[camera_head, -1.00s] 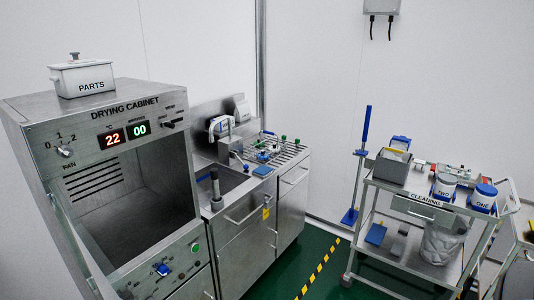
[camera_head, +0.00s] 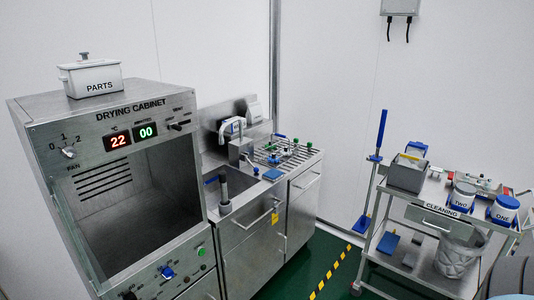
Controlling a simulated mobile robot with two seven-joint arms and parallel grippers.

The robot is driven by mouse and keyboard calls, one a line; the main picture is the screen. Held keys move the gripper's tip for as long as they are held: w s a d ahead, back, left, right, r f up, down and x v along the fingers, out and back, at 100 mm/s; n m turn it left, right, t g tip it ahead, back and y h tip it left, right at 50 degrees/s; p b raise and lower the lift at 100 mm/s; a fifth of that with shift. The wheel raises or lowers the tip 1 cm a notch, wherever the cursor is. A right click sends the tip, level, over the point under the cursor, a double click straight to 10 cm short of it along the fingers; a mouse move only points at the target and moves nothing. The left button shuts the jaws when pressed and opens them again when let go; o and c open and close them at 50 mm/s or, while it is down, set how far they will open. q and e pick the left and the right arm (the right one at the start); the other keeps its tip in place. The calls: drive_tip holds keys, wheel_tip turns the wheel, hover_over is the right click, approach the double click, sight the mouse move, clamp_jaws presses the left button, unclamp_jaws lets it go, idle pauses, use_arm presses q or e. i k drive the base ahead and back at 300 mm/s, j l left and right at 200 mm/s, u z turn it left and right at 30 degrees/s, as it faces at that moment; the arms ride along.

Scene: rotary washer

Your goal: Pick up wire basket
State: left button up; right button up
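I cannot make out a wire basket for certain in the head view. A grooved draining area (camera_head: 285,152) with small green, blue and red-tipped parts lies on the sink counter, but it looks like part of the counter. A grey bag-like bin (camera_head: 456,258) hangs at the cleaning trolley, and its make is unclear. Neither of my grippers shows. A dark rounded shape at the lower right edge looks like part of my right arm.
The drying cabinet (camera_head: 110,130) stands open at the left with a PARTS box (camera_head: 92,76) on top. A sink (camera_head: 226,190) adjoins it. The cleaning trolley (camera_head: 438,215) stands right, with a blue-handled tool (camera_head: 378,150) beside it. Green floor (camera_head: 328,250) lies between.

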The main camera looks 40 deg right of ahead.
sight(280, 146)
drive_tip(key=l+u, duration=0.35)
drive_tip(key=l, duration=0.7)
drive_tip(key=l+u, duration=0.1)
drive_tip(key=l, duration=1)
drive_tip(key=l+u, duration=0.35)
drive_tip(key=l, duration=0.75)
drive_tip(key=k, duration=0.05)
